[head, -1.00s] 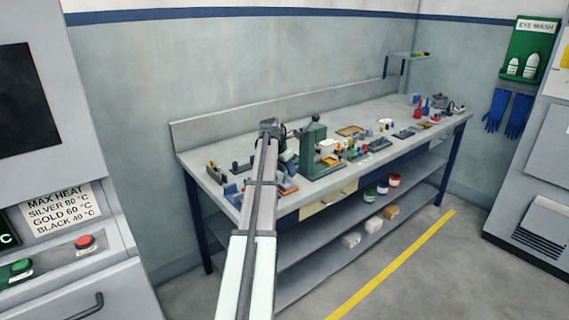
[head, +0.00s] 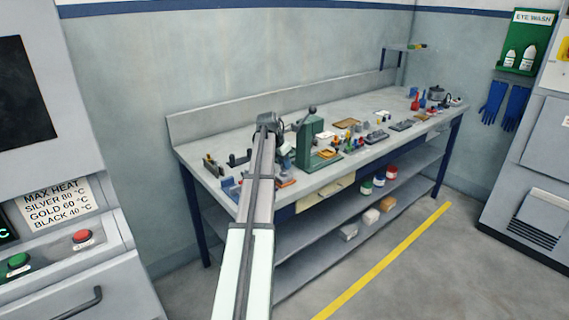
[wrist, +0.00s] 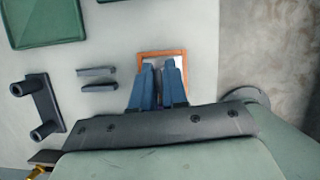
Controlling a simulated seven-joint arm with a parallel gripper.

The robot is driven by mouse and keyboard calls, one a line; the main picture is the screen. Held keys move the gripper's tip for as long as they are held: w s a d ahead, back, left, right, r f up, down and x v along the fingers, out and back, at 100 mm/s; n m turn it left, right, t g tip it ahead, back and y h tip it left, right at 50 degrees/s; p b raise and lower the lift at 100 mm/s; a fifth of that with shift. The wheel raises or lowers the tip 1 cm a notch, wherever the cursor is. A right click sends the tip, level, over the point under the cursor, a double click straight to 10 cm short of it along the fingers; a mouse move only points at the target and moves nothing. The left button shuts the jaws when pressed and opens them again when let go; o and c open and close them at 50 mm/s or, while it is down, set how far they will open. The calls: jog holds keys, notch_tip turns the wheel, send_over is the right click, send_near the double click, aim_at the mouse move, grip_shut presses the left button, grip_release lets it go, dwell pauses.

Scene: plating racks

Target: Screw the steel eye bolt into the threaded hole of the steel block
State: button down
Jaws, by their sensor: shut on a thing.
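My gripper (wrist: 158,68) shows in the wrist view as two blue fingers close together, pointing down over a small orange-rimmed tray (wrist: 184,54). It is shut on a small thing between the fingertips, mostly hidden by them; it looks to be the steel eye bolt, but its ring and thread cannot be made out. In the head view my arm hides the gripper and the bench spot under it. I cannot pick out the steel block or its threaded hole with certainty in either view.
A green press (head: 312,148) stands right of my arm; its base (wrist: 45,22) shows top left in the wrist view. Two grey bars (wrist: 97,71) and a dark two-post fixture (wrist: 40,105) lie left of my fingers. The workbench's edge (wrist: 217,60) is close on the right.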

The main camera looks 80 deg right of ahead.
jog(key=c, duration=1.1)
grip_release()
jog(key=shift+c, duration=1.3)
jog(key=shift+r, duration=2.5)
jog(key=shift+f, duration=0.1)
